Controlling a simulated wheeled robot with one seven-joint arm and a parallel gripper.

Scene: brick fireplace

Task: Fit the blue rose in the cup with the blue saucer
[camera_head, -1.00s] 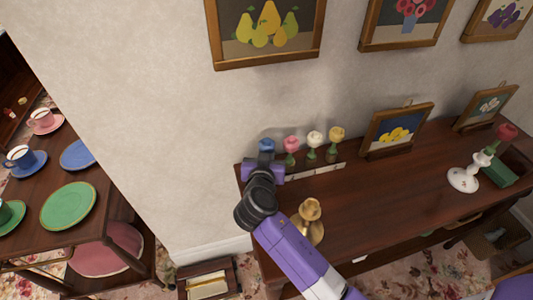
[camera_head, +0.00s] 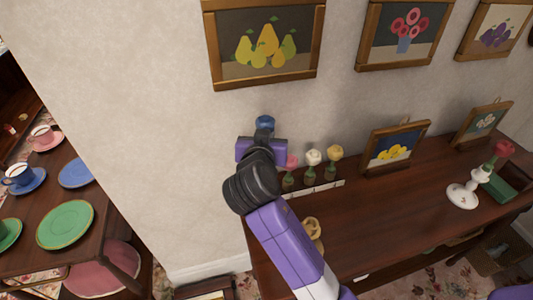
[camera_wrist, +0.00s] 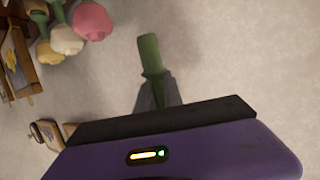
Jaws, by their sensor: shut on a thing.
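My gripper (camera_head: 263,136) is shut on the blue rose and holds it above the left end of the sideboard, in front of the wall. The blue flower head (camera_head: 265,122) shows just past my gripper in the head view. In the wrist view the green stem (camera_wrist: 150,55) sticks out between the fingers (camera_wrist: 158,92); the flower head is hidden there. The cup (camera_head: 18,174) stands on the blue saucer (camera_head: 34,185) on the table at the far left, well away from my gripper. The cup looks dark blue and white.
Pink (camera_head: 290,161), white (camera_head: 313,158) and yellow (camera_head: 335,153) roses stand in a row on the sideboard (camera_head: 380,215). A gold candlestick (camera_head: 314,232) is partly behind my arm. A green plate (camera_head: 66,224) and a blue plate (camera_head: 76,172) lie on the left table.

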